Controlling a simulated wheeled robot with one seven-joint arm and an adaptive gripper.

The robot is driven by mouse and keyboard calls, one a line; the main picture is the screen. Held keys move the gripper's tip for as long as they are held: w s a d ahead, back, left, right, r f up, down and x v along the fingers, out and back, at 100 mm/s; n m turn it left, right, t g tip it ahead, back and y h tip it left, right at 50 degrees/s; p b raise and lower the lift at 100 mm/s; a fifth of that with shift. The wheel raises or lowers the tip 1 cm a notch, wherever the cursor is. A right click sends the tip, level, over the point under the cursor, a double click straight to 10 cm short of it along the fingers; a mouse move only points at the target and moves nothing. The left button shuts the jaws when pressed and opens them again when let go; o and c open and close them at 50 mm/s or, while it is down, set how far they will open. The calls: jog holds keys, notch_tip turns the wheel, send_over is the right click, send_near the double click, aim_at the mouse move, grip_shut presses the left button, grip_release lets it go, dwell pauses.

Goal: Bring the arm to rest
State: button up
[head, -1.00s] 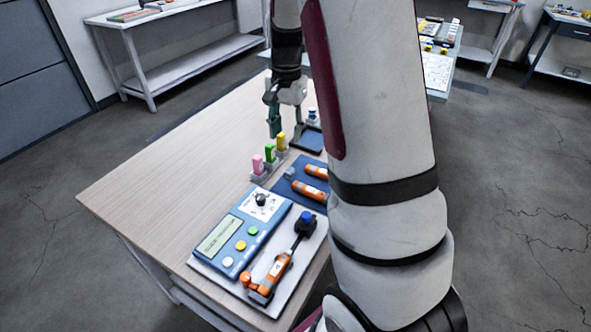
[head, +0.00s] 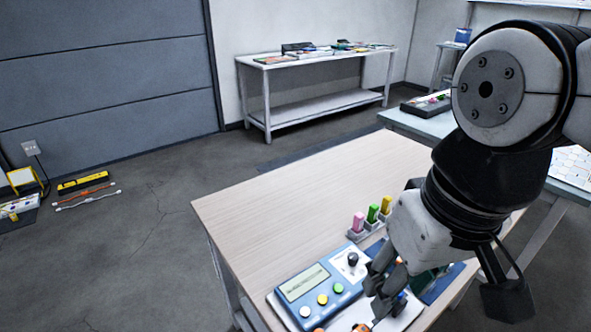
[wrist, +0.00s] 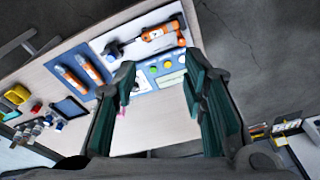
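The meter also shows in the head view (head: 312,290), left of my gripper. An orange probe (wrist: 160,32) lies beside the meter. My gripper partly hides the board and the things on it in the head view.
Pink (head: 358,222), green (head: 372,213) and yellow (head: 386,205) blocks stand in a holder near my gripper. Two orange sensors (wrist: 85,72) lie on a blue mat. The left part of the wooden table (head: 280,195) is bare. A white bench (head: 320,62) stands at the back.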

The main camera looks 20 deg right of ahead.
jog(key=shift+s+a+f+n, duration=0.1)
jog(key=shift+s+f+n, duration=0.2)
jog(key=shift+s, duration=0.4)
jog(key=shift+r, duration=0.1)
notch_tip(320, 180, up, 12)
jog(key=t+p, duration=0.2)
jog(key=p, duration=0.8)
jog(key=shift+d, duration=0.2)
jog(key=shift+w, duration=0.2)
